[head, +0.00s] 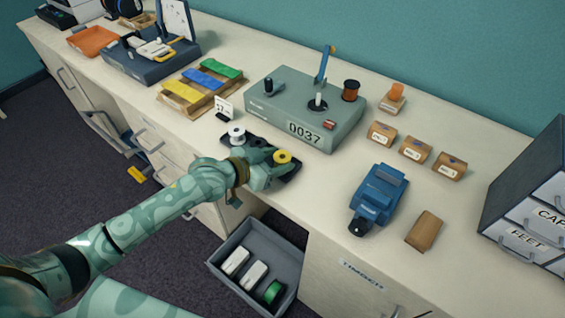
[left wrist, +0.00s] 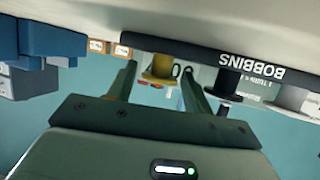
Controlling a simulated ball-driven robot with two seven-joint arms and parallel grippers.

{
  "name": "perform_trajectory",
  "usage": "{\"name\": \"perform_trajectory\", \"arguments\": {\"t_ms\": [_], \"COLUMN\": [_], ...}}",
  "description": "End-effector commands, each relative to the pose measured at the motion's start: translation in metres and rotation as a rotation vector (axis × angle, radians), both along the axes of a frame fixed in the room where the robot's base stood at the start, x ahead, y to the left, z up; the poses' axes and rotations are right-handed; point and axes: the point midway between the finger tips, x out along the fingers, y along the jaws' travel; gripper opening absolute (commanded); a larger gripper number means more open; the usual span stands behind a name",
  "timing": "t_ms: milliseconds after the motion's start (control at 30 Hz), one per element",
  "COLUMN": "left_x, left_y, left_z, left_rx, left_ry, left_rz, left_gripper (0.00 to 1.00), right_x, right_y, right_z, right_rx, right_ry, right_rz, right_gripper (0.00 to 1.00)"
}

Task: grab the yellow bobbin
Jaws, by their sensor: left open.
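The yellow bobbin (head: 283,157) stands at the right end of the dark bobbin tray (head: 291,174), near the bench's front edge. My left gripper (head: 275,172) is in front of it and partly covers the tray. In the left wrist view, which appears upside down, the open fingers of my left gripper (left wrist: 160,88) point at the yellow bobbin (left wrist: 161,68), which shows between them. Contact cannot be told. The tray's edge (left wrist: 200,50) reads BOBBINS. My right gripper is not in view.
A white bobbin (head: 237,135) stands at the tray's left end, and a black bobbin (left wrist: 229,82) stands between. The grey counter box (head: 300,110) is close behind. A blue vise (head: 377,195) stands to the right. An open drawer (head: 224,256) juts out below.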

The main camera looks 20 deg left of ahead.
Motion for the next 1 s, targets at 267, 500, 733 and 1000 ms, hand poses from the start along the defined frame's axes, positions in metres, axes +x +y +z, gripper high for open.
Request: {"name": "perform_trajectory", "arguments": {"t_ms": [267,500,733,1000], "left_x": [0.017,0.017,0.017,0.017], "left_y": [-0.011,-0.011,-0.011,-0.011], "left_z": [-0.01,-0.009,-0.009,0.007], "left_rx": [0.002,0.001,0.001,0.0], "left_ry": [0.0,-0.001,-0.001,-0.004], "left_rz": [0.001,0.001,0.001,0.0], "left_gripper": [0.51,0.2,0.18,0.18], "right_x": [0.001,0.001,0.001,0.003], "right_y": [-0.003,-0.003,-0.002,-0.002], "right_z": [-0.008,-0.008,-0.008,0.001], "right_rx": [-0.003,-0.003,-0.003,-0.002], "right_ry": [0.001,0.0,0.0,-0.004], "right_rz": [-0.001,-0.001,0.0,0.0], "right_gripper": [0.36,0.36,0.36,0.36]}}
